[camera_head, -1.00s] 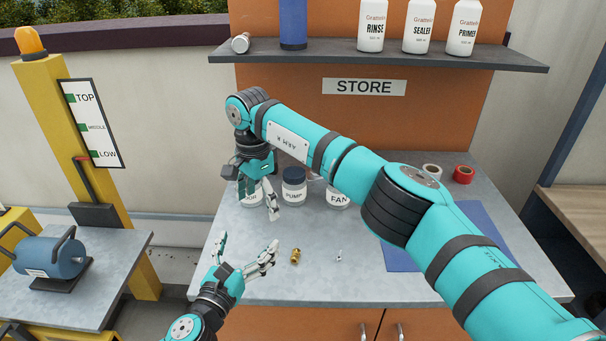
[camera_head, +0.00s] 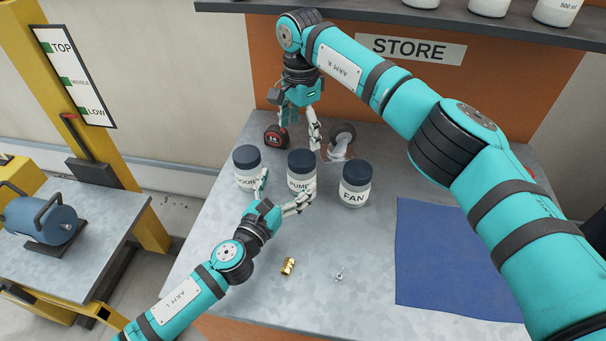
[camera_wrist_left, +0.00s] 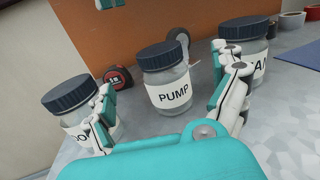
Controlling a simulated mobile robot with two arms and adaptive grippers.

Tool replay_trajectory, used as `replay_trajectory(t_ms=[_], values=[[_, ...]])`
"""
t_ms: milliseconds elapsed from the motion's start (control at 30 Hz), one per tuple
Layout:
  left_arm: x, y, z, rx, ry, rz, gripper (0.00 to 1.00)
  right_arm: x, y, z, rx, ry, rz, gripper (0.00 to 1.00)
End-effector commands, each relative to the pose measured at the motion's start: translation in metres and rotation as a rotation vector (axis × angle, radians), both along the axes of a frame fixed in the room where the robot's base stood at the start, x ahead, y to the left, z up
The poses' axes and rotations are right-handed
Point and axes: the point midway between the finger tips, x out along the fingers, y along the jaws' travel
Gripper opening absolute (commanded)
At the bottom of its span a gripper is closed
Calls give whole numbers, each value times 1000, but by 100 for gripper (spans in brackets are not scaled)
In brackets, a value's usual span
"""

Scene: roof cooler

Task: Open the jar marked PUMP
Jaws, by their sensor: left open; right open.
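The jar marked PUMP (camera_head: 301,171) stands upright on the grey bench with its dark lid on. It shows in the left wrist view (camera_wrist_left: 168,84) between the open fingers of my left gripper. My left gripper (camera_head: 281,192) is open, in front of the PUMP jar; I cannot tell whether a finger touches it. My right gripper (camera_head: 296,132) is open and empty, above and behind the jar. A jar partly hidden by a finger, its label not fully readable, (camera_head: 247,167) stands to the left. The FAN jar (camera_head: 355,183) stands to the right. Both have dark lids.
A brass fitting (camera_head: 288,266) and a small metal part (camera_head: 340,276) lie on the bench in front. A blue mat (camera_head: 450,262) lies at the right. A tape measure (camera_head: 276,139) and a caster wheel (camera_head: 341,138) sit behind the jars. A shelf (camera_head: 400,14) runs above.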

Motion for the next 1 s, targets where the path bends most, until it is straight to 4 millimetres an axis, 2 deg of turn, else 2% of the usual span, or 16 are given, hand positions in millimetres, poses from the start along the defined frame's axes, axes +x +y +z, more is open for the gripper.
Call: replay_trajectory(t_ms=[67, 133, 333, 500, 700, 1000], values=[[-2, 0, -22, -2, 14, 3, 95, 0, 0, 0, 0, 0, -1, 83], [0, 0, -22, -1, 0, 3, 95, 0, 0, 0, 0, 0, -1, 83], [-1, 0, -42, 0, 7, 1, 95, 0, 0, 0, 0, 0, -1, 83], [30, -15, -41, 0, 3, 0, 95, 0, 0, 0, 0, 0, -1, 83], [56, -28, -41, 3, 3, -1, 95, 0, 0, 0, 0, 0, -1, 83], [67, -34, -41, 1, 4, -1, 95, 0, 0, 0, 0, 0, 0, 83]])
